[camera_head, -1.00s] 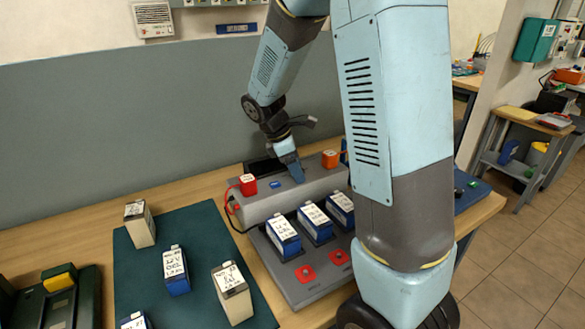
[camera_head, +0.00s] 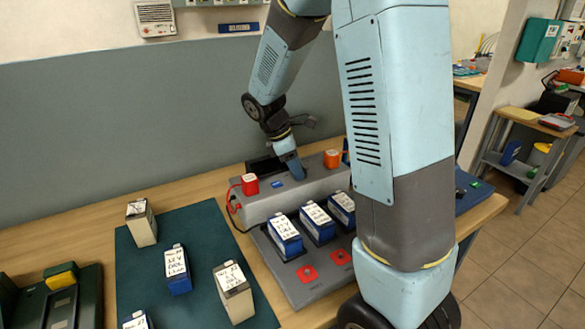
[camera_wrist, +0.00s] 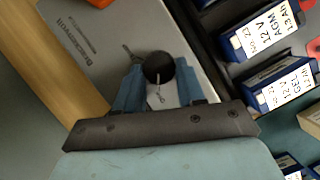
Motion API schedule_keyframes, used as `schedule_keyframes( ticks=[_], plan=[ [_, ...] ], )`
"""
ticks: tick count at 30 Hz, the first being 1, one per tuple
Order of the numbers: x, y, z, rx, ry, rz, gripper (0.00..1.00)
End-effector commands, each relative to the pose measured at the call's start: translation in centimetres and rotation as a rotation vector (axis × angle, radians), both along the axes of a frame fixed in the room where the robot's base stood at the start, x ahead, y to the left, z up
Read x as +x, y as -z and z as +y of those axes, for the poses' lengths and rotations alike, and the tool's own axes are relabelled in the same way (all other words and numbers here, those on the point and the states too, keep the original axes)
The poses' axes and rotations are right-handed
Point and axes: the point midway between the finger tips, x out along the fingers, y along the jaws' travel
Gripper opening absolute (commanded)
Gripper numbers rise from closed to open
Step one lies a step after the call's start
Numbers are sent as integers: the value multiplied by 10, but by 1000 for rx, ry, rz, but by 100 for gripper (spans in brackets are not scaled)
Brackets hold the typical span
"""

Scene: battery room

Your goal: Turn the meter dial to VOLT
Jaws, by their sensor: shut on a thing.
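The meter is a grey box (camera_head: 318,187) at the back of the bench, with a red block (camera_head: 250,184) and an orange block (camera_head: 332,158) on top. Its round black dial (camera_wrist: 158,68) shows in the wrist view between my two blue fingers. My gripper (camera_wrist: 157,85) is shut on the dial, one finger on each side. In the head view my gripper (camera_head: 297,176) reaches down onto the box top and hides the dial.
Several blue batteries stand in a grey tray (camera_head: 291,290) in front of the meter, with red pads. More batteries stand on a dark green mat (camera_head: 205,300) to the left. A dark green case (camera_head: 88,292) is at far left.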

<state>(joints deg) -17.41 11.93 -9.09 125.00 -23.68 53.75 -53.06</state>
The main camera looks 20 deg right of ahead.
Motion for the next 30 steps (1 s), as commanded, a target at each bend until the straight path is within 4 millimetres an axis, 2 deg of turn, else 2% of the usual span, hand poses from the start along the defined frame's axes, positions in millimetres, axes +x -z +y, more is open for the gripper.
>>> schedule_keyframes(
  ticks=[8, 30],
  plan=[
    [-2, 2, -6, -7, 158, 13, 9],
    [1, 2, -7, -7, 784, 14, 9]
  ],
)
